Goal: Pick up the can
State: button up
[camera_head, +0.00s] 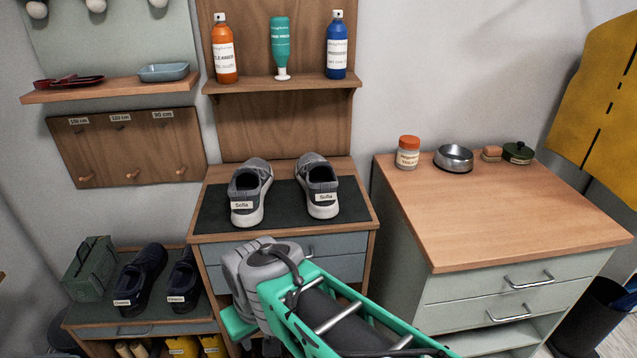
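Two upright spray cans stand on the wooden wall shelf: an orange can (224,58) with a white label at the left, and a blue can (336,50) with a white label at the right. A teal bottle (281,47) stands cap-down between them. A low dark green lidded tin (517,153) sits at the back of the right cabinet. I cannot tell which of these the task calls the can. My teal and grey arm reaches in from the bottom, in front of the middle cabinet and apart from all of them. My gripper's fingers are not visible.
Grey shoes (250,190) stand on the middle cabinet's dark mat. The right cabinet (490,220) bears an orange-lidded jar (408,153), a steel bowl (454,158) and a small brush (491,153) along its back; its front is clear. Dark shoes (142,276) and a green box (91,268) are lower left.

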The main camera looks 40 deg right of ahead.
aim_at(280, 25)
jog(key=u, duration=1.45)
jog(key=i, duration=0.7)
jog(key=z, duration=2.45)
